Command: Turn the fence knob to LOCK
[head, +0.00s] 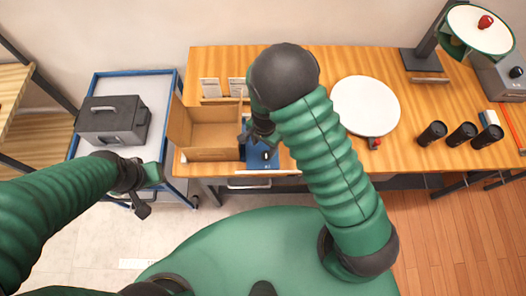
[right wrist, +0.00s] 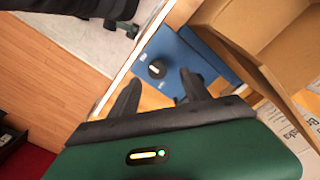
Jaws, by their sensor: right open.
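The fence knob (right wrist: 157,69) is a small black round knob with a short white mark, on a blue plate (right wrist: 185,60) beside a cardboard box. Small white lettering near it is too small to read. The blue plate also shows in the head view (head: 262,163), partly hidden by my right arm. My right gripper (right wrist: 160,77) is open; its two dark fingers point toward the knob, one to each side in the picture. Whether they touch it I cannot tell. My left gripper (head: 143,195) hangs by the cart, away from the knob; its jaw opening is unclear.
The open cardboard box (head: 210,133) stands directly left of the plate. A blue-edged cart (head: 150,85) holds a grey case (head: 112,120). A white round disc (head: 365,103) and several black cups (head: 432,132) are on the wooden table (head: 220,60) to the right.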

